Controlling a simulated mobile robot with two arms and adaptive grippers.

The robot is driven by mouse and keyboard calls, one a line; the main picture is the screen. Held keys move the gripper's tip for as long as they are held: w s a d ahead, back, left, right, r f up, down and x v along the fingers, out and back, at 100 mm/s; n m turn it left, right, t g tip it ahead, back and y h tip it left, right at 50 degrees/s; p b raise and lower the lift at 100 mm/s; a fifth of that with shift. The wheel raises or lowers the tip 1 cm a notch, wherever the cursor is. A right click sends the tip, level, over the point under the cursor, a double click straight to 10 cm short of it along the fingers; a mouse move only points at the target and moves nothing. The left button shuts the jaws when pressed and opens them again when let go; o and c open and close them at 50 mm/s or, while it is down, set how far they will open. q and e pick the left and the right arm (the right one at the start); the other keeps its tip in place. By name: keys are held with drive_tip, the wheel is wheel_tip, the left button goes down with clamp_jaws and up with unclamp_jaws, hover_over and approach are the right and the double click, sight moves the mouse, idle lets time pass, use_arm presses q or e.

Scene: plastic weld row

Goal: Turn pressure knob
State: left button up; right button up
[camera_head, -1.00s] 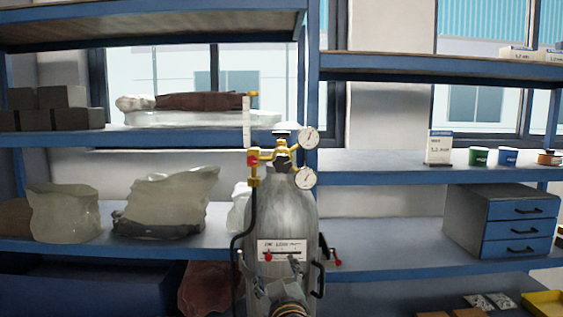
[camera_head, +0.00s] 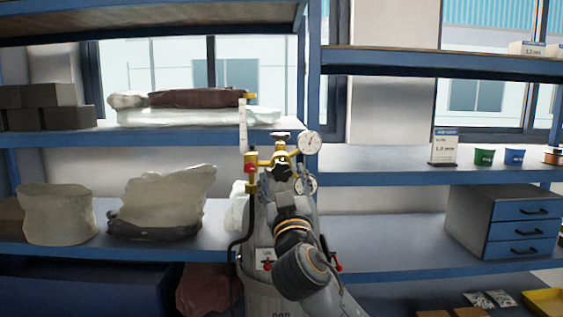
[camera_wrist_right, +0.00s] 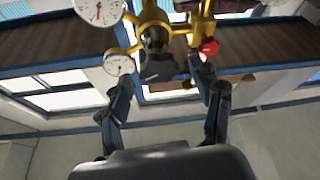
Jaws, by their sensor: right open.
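A grey gas cylinder (camera_head: 262,290) stands in front of the shelves with a brass regulator (camera_head: 265,158) on top. The regulator has a dark pressure knob (camera_head: 283,168) facing me and two white dial gauges, one clear at the upper right (camera_head: 309,142), the other partly hidden. My right gripper (camera_head: 283,184) is open in front of the regulator. In the right wrist view the dark knob (camera_wrist_right: 157,62) sits ahead, between the lines of the two spread fingers (camera_wrist_right: 161,80). I cannot tell whether either fingertip touches it. My left gripper is out of view.
A red knob (camera_wrist_right: 209,47) and the gauges (camera_wrist_right: 99,10) crowd the fingers. A black hose (camera_head: 240,247) runs down the cylinder's left side. Blue shelves (camera_head: 400,169) behind hold bags (camera_head: 160,200), cups and a drawer box (camera_head: 465,222).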

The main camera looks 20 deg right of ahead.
drive_tip(key=shift+p+x, duration=0.3)
drive_tip(key=shift+x, duration=0.7)
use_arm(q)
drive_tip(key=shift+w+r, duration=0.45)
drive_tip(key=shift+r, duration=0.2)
use_arm(e)
drive_tip(key=shift+w+d+r, duration=0.1)
drive_tip(key=shift+w+r, duration=0.05)
drive_tip(key=shift+w, duration=0.15)
